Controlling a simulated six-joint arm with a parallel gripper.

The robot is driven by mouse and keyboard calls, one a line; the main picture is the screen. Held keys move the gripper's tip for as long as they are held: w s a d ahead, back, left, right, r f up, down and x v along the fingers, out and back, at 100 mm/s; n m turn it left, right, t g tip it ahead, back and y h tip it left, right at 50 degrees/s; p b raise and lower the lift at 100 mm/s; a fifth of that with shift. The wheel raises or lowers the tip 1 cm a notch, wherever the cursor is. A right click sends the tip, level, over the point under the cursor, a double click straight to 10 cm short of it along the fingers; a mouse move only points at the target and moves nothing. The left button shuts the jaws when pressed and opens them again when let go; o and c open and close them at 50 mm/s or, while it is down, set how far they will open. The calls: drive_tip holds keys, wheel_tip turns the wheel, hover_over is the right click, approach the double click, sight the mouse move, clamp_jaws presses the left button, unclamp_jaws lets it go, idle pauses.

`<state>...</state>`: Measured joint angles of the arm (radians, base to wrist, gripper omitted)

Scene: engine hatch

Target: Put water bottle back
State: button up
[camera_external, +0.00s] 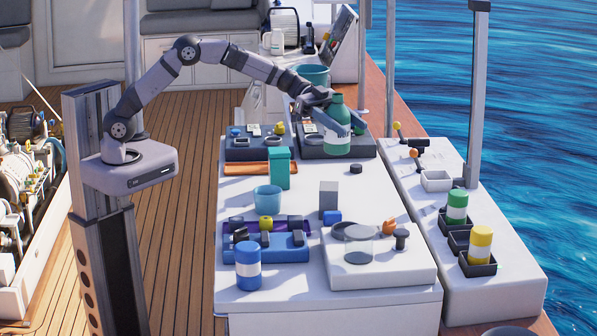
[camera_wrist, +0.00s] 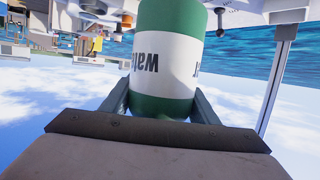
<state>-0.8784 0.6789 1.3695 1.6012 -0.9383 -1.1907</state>
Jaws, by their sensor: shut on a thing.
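The water bottle (camera_external: 337,128) is green with a white label and a narrower neck with a green cap. It is upright at the back right of the white table, over a dark tray; I cannot tell whether its base touches the tray. My gripper (camera_external: 324,112) is shut on it from the left. In the wrist view, the bottle (camera_wrist: 168,60) appears upside down between the fingers of my gripper (camera_wrist: 160,103), with part of its label lettering readable. Its far side is hidden.
A dark tray (camera_external: 368,148) lies below the bottle, with an orange tray (camera_external: 246,169) and green box (camera_external: 280,168) nearby. A blue bottle (camera_external: 248,268) stands at the front left. Green (camera_external: 457,206) and yellow (camera_external: 481,244) containers sit in dark holders on the right counter.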

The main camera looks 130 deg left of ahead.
drive_tip(key=shift+n+y, duration=0.4)
drive_tip(key=shift+y, duration=0.1)
drive_tip(key=shift+w+a+f, duration=0.25)
drive_tip(key=shift+a+f, duration=0.2)
drive_tip(key=shift+f, duration=1.8)
drive_tip(key=shift+w+a+f, duration=0.2)
drive_tip(key=shift+a+f, duration=0.2)
drive_tip(key=shift+f, duration=1.85)
drive_tip(key=shift+w+a+f, duration=0.25)
drive_tip(key=shift+a+f, duration=0.2)
drive_tip(key=shift+f, duration=1.8)
drive_tip(key=shift+f, duration=0.1)
drive_tip(key=o, duration=1.3)
